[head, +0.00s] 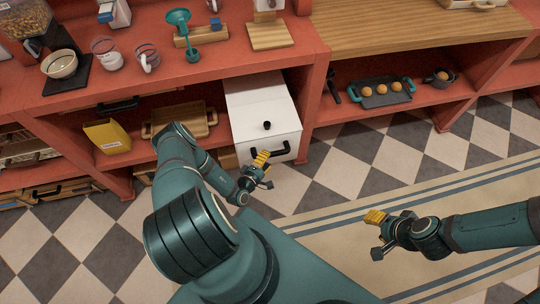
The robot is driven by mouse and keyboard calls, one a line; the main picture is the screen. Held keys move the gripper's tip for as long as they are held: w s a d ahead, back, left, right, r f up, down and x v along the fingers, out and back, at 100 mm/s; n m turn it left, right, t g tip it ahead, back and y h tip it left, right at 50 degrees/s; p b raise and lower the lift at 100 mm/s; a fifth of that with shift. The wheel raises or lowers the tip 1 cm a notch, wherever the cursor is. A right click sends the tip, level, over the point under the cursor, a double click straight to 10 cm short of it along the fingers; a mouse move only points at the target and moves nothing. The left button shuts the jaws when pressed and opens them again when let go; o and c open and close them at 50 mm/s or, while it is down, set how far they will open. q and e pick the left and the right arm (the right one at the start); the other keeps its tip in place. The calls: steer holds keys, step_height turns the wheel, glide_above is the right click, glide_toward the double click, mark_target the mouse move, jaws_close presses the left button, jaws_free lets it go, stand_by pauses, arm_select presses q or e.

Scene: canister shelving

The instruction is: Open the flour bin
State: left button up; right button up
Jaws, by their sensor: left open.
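The flour bin appears to be the white box (262,95) in the lower shelf opening at the centre. Its top looks closed, with a small black knob (267,125) near the front edge. A black bar handle (279,151) is on its front face, partly hidden by my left gripper. My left gripper (264,170), with yellow finger pads, is open and empty in front of the bin, close to the handle. I cannot tell whether it touches. My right gripper (375,234) is open and empty over the rug at right, away from the bin.
A red shelf unit (317,100) frames the bin, with an upright close on its right. A yellow box (107,137) and wooden trays (180,121) stand to the left. A tray of round buns (377,93) is at right. The checkered floor (345,150) in front is clear.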

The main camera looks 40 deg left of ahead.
arm_select(q)
steer(key=s+r, duration=0.1)
steer(key=s, duration=0.7)
steer(key=shift+s+d, duration=0.3)
steer(key=shift+d, duration=0.05)
steer(key=shift+r, duration=0.15)
steer(key=w+d+r+m+g+h+b, duration=0.1)
steer(key=d+r+m+g+h, duration=0.1)
steer(key=d+h, duration=0.4)
steer(key=w+d+r+m+g+h+b, duration=0.1)
steer(key=w+d+r+m+h, duration=0.1)
steer(key=d+h, duration=0.4)
steer(key=s+d+r+m+g+b, duration=0.2)
steer(key=s+d+r+m+g, duration=0.2)
steer(key=s+d+m+g, duration=0.85)
steer(key=w+a+r+m+t+y+b, duration=0.1)
steer(key=w+r+m+y+b, duration=0.1)
steer(key=w+r+y, duration=0.4)
steer(key=w+y, duration=0.1)
steer(key=w, duration=0.2)
steer(key=shift+w+a+r+b, duration=0.15)
steer(key=shift+w+a+b, duration=0.15)
steer(key=shift+w+a, duration=0.1)
